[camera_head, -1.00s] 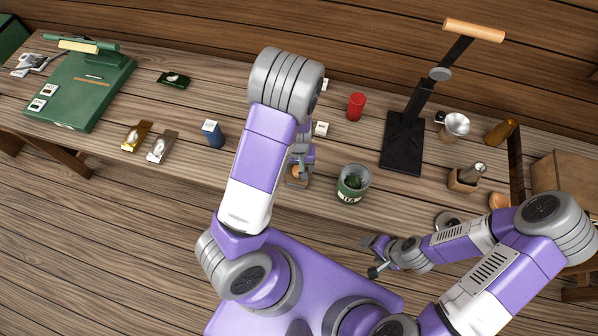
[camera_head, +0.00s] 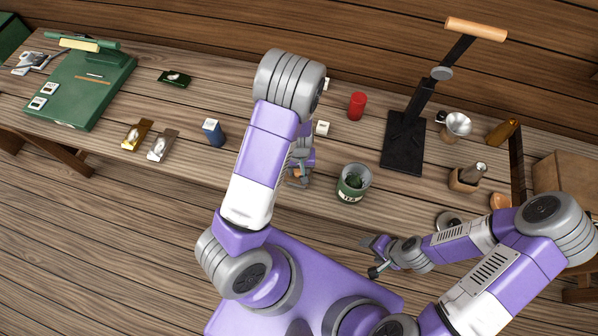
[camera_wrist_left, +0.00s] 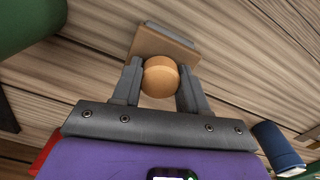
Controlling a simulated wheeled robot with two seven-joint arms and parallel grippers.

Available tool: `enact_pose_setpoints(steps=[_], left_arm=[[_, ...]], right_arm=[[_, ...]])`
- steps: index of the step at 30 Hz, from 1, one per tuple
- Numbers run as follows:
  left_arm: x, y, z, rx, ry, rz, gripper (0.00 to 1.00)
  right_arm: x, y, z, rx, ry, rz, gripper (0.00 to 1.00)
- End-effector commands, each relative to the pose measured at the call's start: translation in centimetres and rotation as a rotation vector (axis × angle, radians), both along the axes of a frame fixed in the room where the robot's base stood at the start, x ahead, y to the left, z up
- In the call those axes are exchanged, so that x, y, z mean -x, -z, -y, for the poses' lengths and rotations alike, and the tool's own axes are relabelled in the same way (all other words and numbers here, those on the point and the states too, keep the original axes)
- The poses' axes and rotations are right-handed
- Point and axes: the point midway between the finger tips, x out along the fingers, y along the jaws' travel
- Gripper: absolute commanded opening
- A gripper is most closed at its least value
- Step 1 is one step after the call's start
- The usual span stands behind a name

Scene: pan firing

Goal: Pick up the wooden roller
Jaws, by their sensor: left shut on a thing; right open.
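My left gripper (camera_head: 298,180) is low at the table's near edge, left of the green can. In the left wrist view its two fingers (camera_wrist_left: 161,84) are shut on the sides of a round wooden piece (camera_wrist_left: 160,78), which I take as the wooden roller. The wooden piece also shows as a small orange patch between the fingers in the head view (camera_head: 297,174). A flat tan block with a grey edge (camera_wrist_left: 163,44) lies just beyond it; whether they are joined I cannot tell. My right gripper (camera_head: 375,256) is open and empty, in front of the table.
A green can with leaves (camera_head: 352,184) stands close right of my left gripper. A blue container (camera_head: 214,133) is to the left, a red cylinder (camera_head: 357,106) behind. A black press (camera_head: 403,142) stands further right. A green board (camera_head: 85,90) is far left.

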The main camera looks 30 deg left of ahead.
Motion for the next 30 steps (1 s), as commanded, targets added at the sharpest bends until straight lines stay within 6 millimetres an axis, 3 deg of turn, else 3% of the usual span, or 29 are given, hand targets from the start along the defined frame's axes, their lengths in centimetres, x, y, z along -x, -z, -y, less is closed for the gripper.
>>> enact_pose_setpoints(steps=[8, 21, 30], left_arm=[[-0.1, -0.8, 0.1, 0.0, 0.003, 0.002, 0.02], [-0.1, -8.9, 0.1, 0.001, 0.003, 0.004, 0.02], [0.0, -10.1, 0.0, 0.0, 0.0, 0.0, 0.02]], right_arm=[[0.0, -0.2, 0.0, 0.0, 0.0, 0.0, 0.67], [0.0, -1.9, 0.0, 0.0, 0.0, 0.0, 0.67], [0.0, -2.1, 0.0, 0.0, 0.0, 0.0, 0.67]])
